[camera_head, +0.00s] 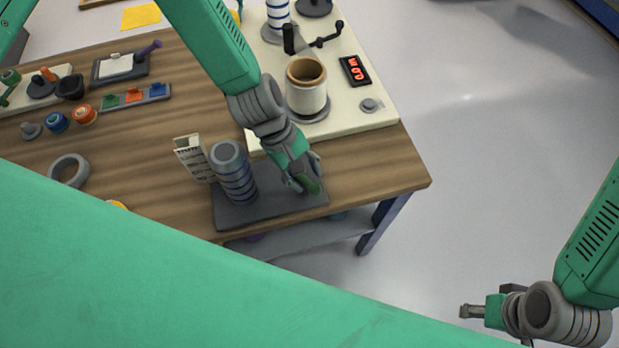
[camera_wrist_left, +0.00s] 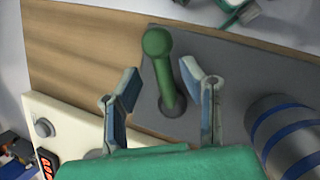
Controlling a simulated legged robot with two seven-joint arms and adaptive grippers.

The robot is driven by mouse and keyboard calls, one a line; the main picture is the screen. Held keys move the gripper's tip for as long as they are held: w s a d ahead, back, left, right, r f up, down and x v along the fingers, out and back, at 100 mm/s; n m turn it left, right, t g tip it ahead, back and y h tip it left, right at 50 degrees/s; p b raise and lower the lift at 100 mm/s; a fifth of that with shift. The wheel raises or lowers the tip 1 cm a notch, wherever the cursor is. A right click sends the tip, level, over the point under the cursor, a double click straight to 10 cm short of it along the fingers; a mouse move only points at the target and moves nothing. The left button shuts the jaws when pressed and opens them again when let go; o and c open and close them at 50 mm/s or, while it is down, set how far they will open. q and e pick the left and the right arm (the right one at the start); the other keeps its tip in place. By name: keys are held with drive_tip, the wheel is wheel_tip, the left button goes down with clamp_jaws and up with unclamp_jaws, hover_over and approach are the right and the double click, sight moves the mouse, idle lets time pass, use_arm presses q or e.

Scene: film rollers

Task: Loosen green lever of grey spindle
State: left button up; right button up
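The grey spindle (camera_head: 233,172) is a grey cylinder with blue rings, standing upright on a dark grey base plate (camera_head: 235,216) near the table's front edge. It also shows at the lower right of the left wrist view (camera_wrist_left: 285,135). The green lever (camera_wrist_left: 162,70) rises tilted from the plate and ends in a round knob. My left gripper (camera_wrist_left: 168,85) is open, with one finger on each side of the lever; whether they touch it I cannot tell. In the head view this gripper (camera_head: 305,183) partly hides the lever. My right gripper (camera_head: 472,311) is off the table at the lower right; its opening is unclear.
A cream machine (camera_head: 370,118) with a beige roll (camera_head: 306,90), a crank (camera_head: 320,42) and a red display (camera_head: 355,70) stands behind my left gripper. A white printed holder (camera_head: 193,158) stands close left of the spindle. A grey ring (camera_head: 69,170) lies further left.

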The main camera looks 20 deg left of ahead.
use_arm(q)
drive_tip(key=shift+x, duration=0.9)
drive_tip(key=shift+s+f, duration=0.15)
drive_tip(key=shift+a+f, duration=0.1)
drive_tip(key=shift+a, duration=0.05)
clamp_jaws()
